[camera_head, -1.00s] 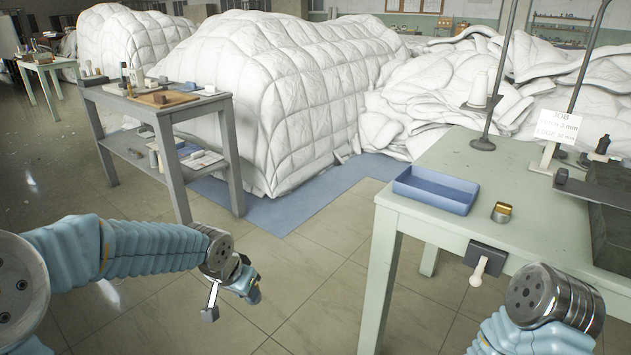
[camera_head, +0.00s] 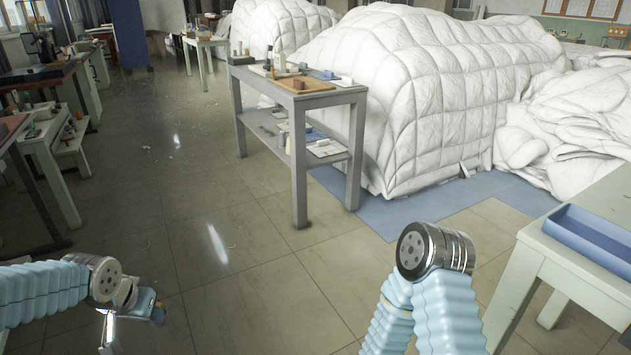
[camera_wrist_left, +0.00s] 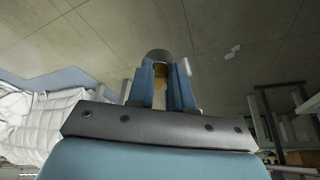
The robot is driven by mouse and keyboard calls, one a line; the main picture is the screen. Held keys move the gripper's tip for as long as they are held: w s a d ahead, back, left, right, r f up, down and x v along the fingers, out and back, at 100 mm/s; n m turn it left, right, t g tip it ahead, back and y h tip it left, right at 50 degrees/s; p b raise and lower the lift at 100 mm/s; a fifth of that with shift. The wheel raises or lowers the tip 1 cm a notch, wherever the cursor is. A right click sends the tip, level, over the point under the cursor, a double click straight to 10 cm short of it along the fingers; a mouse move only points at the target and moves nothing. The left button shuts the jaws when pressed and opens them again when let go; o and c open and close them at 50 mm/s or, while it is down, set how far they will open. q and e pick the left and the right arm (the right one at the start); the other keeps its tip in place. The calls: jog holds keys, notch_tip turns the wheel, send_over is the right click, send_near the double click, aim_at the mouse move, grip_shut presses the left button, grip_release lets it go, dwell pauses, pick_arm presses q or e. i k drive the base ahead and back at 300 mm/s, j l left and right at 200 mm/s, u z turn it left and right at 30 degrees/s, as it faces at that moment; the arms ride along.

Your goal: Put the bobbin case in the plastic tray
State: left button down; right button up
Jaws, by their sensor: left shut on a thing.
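My left gripper (camera_head: 156,313) is low over the floor at the lower left of the head view. In the left wrist view its blue fingers (camera_wrist_left: 167,84) are shut on a small round dark-grey piece with a brassy part below it, apparently the bobbin case (camera_wrist_left: 158,55). The fingers hide part of it. The blue plastic tray (camera_head: 590,240) lies on the pale green table at the right edge, partly cut off, far from the left gripper. My right arm shows at bottom centre, but its gripper is out of view.
The pale green table (camera_head: 570,200) stands at the right. A grey two-tier shelf table (camera_head: 300,98) with small items stands ahead, before white duvet heaps (camera_head: 430,90). Benches (camera_head: 45,140) line the left side. Tiled floor between is open.

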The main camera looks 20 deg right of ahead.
aim_at(599, 239)
jog(key=i+u, duration=0.1)
jog(key=i, duration=0.15)
jog(key=i+j+z, duration=0.15)
jog(key=z, duration=1.1)
